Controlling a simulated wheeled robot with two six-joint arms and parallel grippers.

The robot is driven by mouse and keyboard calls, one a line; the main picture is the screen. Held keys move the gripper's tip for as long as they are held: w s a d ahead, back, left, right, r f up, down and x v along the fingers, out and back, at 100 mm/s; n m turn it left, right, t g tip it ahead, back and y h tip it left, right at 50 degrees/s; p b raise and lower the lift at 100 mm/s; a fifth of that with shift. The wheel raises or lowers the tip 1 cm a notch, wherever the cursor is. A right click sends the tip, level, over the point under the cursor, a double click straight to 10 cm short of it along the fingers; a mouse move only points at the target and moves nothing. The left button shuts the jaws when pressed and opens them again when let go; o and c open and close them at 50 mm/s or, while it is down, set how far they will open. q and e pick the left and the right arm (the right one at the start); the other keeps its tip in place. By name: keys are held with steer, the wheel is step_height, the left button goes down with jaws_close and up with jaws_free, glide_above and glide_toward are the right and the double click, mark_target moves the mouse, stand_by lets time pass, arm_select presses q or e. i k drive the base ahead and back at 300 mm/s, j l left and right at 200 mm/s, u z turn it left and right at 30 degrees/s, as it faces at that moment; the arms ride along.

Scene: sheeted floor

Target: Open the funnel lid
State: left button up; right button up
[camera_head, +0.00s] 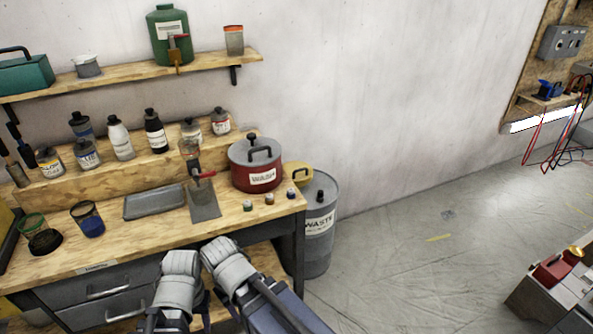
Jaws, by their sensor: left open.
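The waste drum (319,232) is grey with a white label and stands on the floor at the right end of the bench. A round yellow lid with a black handle (302,170), which looks like the funnel lid, shows at the drum's top left, partly hidden behind the red pot. I cannot tell how far it is closed. A dark knob (320,195) stands on the drum.
The wooden bench (142,236) carries the red pot (262,182), a metal tray (154,203), several bottles and small jars. A shelf (131,75) hangs above. The floor (420,245) right of the drum is clear.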

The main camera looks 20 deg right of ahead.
mark_target(296, 167)
steer(key=i+l, duration=0.2)
steer(key=l, duration=0.25)
steer(key=i+l+z, duration=0.15)
steer(key=l, duration=0.35)
steer(key=i+l, duration=0.35)
steer(key=i+l+z, duration=0.15)
steer(key=l, duration=0.4)
steer(key=i+l, duration=0.35)
steer(key=l+z, duration=0.05)
